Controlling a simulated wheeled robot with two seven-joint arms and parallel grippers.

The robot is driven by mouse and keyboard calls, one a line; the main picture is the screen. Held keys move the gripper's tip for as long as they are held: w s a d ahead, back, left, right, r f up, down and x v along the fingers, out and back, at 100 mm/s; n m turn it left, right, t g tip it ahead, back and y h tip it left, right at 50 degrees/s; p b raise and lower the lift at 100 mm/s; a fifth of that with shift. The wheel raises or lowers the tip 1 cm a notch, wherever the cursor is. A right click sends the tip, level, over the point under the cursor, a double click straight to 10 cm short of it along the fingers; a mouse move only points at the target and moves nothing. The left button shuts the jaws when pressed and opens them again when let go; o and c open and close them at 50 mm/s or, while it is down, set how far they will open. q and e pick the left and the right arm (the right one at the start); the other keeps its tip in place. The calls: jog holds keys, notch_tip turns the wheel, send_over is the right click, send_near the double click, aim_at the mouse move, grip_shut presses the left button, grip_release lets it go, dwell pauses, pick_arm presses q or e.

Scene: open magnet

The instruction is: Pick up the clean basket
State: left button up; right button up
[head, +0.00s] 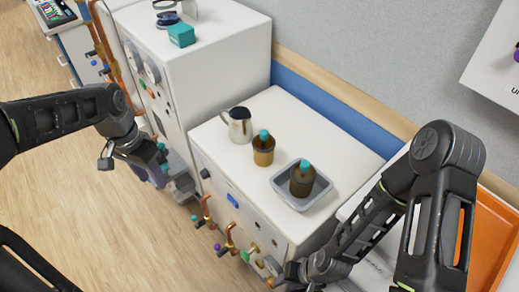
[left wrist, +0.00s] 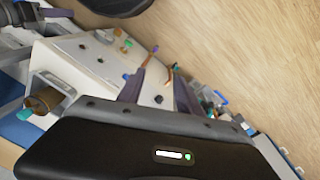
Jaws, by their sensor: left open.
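No object is clearly marked as the clean basket. The nearest match is a shallow grey basket-like tray (head: 318,192) on the white cabinet top, with a brown teal-capped bottle (head: 302,180) standing in it. In the left wrist view, the tray (left wrist: 50,82) is at the left edge with the bottle (left wrist: 43,100). My left gripper (head: 133,160) is open and empty, left of the cabinets and well apart from the tray. Its fingers (left wrist: 160,88) show spread in the left wrist view. My right gripper (head: 302,275) is low at the bottom edge, partly cut off; its jaws are unclear.
A metal jug (head: 239,126) and another brown bottle (head: 263,150) stand on the cabinet top (head: 290,110). Pipes and taps (head: 230,238) stick out from its front. A taller white cabinet (head: 225,50) stands behind left. An orange tray (head: 492,240) is at right. The wooden floor (head: 80,210) is clear.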

pick_arm(q)
jog(key=s+d+f+n+h, duration=0.1)
jog(key=d+f+h, duration=0.1)
jog(key=d+f, duration=0.9)
jog(key=s+d+f+n, duration=0.2)
jog(key=s+d+f, duration=0.2)
jog(key=s+f, duration=0.3)
jog(key=s+d+f+n+h, duration=0.1)
jog(key=s+d+f+n, duration=0.2)
jog(key=s+d+f, duration=0.2)
jog(key=s+f, duration=0.3)
jog(key=f, duration=0.3)
jog(key=shift+s+d+f, duration=0.15)
jog(key=shift+d+f, duration=0.15)
